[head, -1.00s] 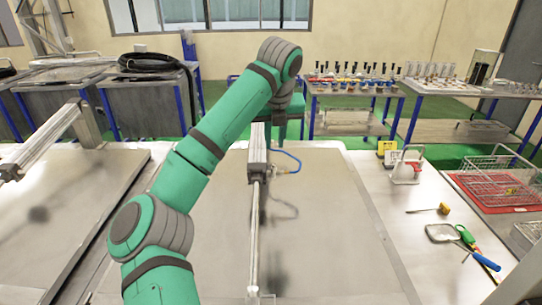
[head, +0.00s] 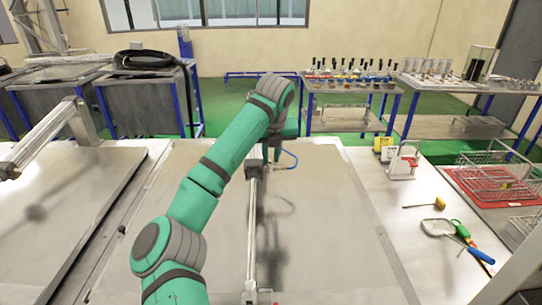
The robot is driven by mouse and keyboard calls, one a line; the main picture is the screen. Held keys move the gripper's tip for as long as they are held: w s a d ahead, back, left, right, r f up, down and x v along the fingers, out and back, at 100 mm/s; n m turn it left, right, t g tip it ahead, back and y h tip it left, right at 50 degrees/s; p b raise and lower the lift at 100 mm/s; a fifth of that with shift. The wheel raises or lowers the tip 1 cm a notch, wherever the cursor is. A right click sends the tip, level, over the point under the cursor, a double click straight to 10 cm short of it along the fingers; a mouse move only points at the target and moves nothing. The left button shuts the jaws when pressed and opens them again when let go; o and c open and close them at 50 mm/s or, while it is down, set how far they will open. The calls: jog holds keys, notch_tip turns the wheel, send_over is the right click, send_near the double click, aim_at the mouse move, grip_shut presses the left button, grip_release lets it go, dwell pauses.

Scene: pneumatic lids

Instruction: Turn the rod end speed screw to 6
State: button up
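The pneumatic cylinder (head: 252,172) lies over the grey lid panel (head: 330,225), its body partly hidden behind my green arm. Its rod (head: 251,225) extends toward the front edge, ending at a bracket near the bottom of the picture. A blue air hose (head: 291,157) leaves the cylinder's right side. The rod end speed screw and its scale are too small or hidden to make out. My arm reaches forward over the cylinder and bends down behind its far joint. My gripper is hidden there, so its fingers and any contact do not show.
A screwdriver (head: 438,203) with a yellow handle, a magnifier (head: 438,227) and other tools lie on the bench at right. A white holder (head: 403,163) stands behind them. Wire baskets (head: 490,175) are at far right. Another cylinder (head: 40,138) is at left. The panel's right half is clear.

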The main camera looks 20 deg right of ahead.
grip_shut()
jog(key=shift+a+m, duration=0.1)
jog(key=shift+m, duration=0.2)
